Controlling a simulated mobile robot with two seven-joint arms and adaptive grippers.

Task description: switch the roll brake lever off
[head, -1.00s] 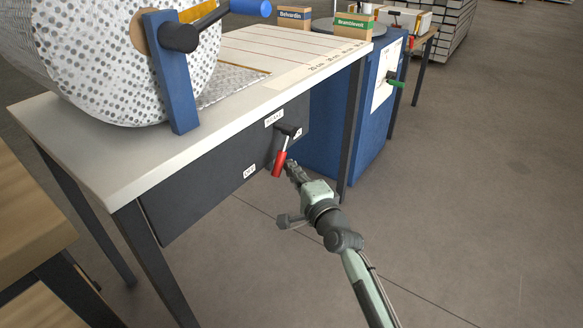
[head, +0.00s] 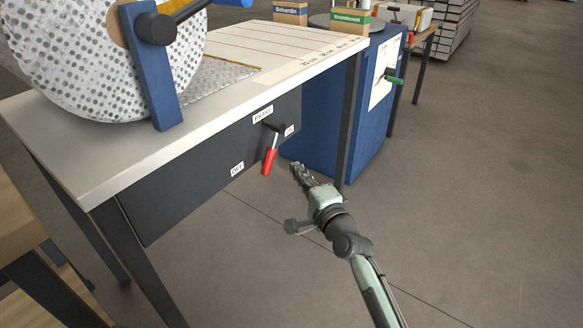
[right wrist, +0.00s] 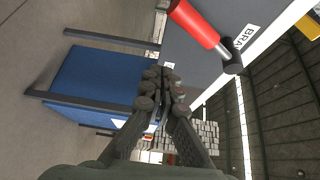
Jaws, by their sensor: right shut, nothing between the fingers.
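The roll brake lever (head: 269,160) has a red grip and a dark pivot. It sits on the dark front panel (head: 212,170) under the table top. Its grip hangs down and slightly left, between the OFF label (head: 237,169) and the partly hidden label at the right (head: 290,130). The BRAKE label (head: 262,114) is above it. My right gripper (head: 298,168) is shut and empty, to the right of the red grip and apart from it. In the right wrist view, the lever (right wrist: 198,25) is above the shut fingertips (right wrist: 164,78). My left gripper is not in view.
A dotted roll (head: 95,60) in a blue bracket (head: 155,75) stands on the table (head: 120,150). A blue cabinet (head: 320,130) with a green handle (head: 394,79) is behind the gripper. Open floor (head: 480,200) lies to the right.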

